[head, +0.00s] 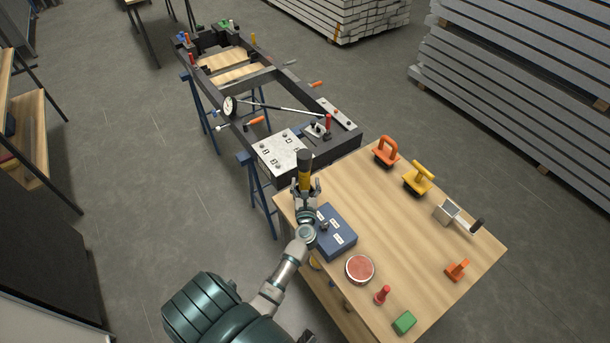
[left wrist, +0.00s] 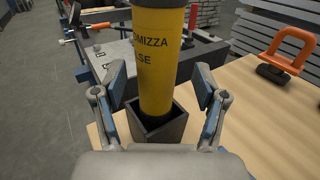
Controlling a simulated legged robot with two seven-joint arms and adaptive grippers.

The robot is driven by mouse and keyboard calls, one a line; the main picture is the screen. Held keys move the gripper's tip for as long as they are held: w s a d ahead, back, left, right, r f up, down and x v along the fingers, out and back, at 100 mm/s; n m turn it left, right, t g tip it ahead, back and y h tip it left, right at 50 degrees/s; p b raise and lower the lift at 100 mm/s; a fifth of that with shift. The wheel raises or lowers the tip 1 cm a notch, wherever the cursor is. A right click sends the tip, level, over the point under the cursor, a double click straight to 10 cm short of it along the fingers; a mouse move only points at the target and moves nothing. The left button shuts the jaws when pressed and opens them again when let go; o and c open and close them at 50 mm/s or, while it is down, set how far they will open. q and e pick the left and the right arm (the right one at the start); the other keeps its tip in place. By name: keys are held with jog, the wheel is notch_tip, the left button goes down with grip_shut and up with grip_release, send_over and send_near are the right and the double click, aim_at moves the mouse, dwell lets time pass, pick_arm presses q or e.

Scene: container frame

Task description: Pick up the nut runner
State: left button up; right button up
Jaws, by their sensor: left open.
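The nut runner appears to be the yellow upright cylinder with a black top (head: 304,168) at the table's near-left corner. In the left wrist view, the yellow body (left wrist: 160,65) carries dark lettering and stands in a dark square holder (left wrist: 160,130). My left gripper (head: 306,188) is open, and its fingers stand on either side of the yellow body in the left wrist view (left wrist: 160,88). Gaps show between both fingers and the body, with no visible contact. My right gripper is not in view.
The wooden table (head: 410,240) bears a blue box (head: 335,235), a red round tin (head: 360,268), orange (head: 386,150) and yellow (head: 418,178) handled tools, and a grey tool with a black handle (head: 458,216). A dark frame (head: 340,150) stands behind. The table's middle is mostly clear.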

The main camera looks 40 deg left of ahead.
pick_arm(q)
jog(key=shift+x, duration=1.05)
jog(key=shift+a+f, duration=0.1)
jog(key=shift+a, duration=0.25)
jog(key=c, duration=1.3)
grip_shut()
